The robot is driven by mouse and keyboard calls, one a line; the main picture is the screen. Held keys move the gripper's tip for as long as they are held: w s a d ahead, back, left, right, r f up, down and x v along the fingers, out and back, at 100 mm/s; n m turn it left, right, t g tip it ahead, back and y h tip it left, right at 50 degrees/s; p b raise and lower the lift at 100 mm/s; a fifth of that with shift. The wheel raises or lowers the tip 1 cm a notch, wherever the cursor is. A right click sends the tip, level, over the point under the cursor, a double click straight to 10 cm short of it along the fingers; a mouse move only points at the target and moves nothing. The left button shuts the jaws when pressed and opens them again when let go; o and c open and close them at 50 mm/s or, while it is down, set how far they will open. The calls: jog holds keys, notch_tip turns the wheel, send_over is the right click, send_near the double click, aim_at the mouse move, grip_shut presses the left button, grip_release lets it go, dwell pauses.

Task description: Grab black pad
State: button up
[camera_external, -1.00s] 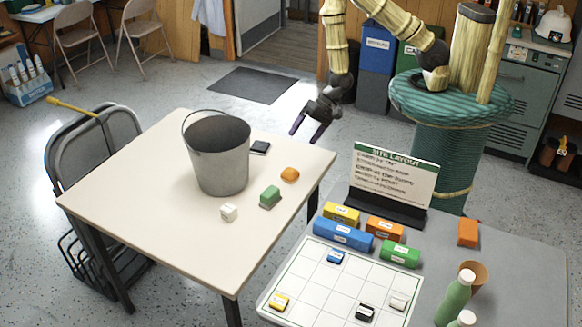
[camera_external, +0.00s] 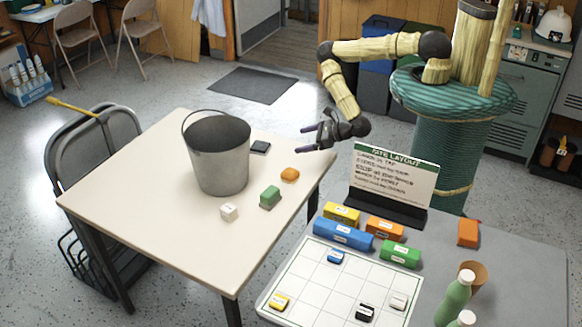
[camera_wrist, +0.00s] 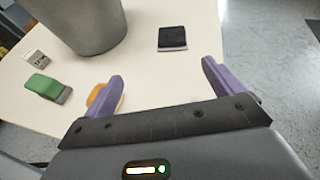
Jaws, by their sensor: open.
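The black pad (camera_external: 260,147) lies flat on the beige table, just right of the grey metal bucket, near the table's far edge. In the wrist view the black pad (camera_wrist: 172,38) sits ahead of my gripper, between the lines of the two fingers, with a pale edge on its near side. My gripper (camera_external: 305,142) is open and empty, its purple fingers pointing left at the table's right edge, apart from the pad. The wrist view shows my gripper's spread fingers (camera_wrist: 161,82).
The bucket (camera_external: 219,160) stands left of the pad. An orange block (camera_external: 290,174), a green block (camera_external: 270,197) and a white block (camera_external: 229,212) lie nearer on the table (camera_external: 150,220). A sign (camera_external: 395,178) stands on the grey table at right.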

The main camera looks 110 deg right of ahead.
jog(key=shift+s+d+f+m+g+h, duration=0.1)
jog(key=shift+s+d+m+g+h, duration=0.1)
jog(key=shift+s+m+h, duration=0.25)
jog(key=shift+s+d+f+m+g+h, duration=0.15)
jog(key=shift+d+m+h, duration=0.1)
jog(key=shift+m, duration=0.4)
jog(key=shift+r, duration=0.1)
jog(key=shift+w+d+f+b, duration=0.3)
jog(key=shift+w+f+b, duration=0.25)
jog(key=shift+b, duration=0.7)
jog(key=shift+b+x, duration=0.75)
jog(key=shift+b, duration=0.5)
jog(key=p, duration=0.2)
send_near(260, 148)
jog(key=shift+d+f, duration=0.25)
jog(key=shift+d, duration=0.35)
jog(key=shift+d+f, duration=0.2)
jog(key=shift+d, duration=0.4)
jog(key=shift+w+d+f, duration=0.15)
jog(key=shift+w+d, duration=0.05)
jog(key=shift+w, duration=0.1)
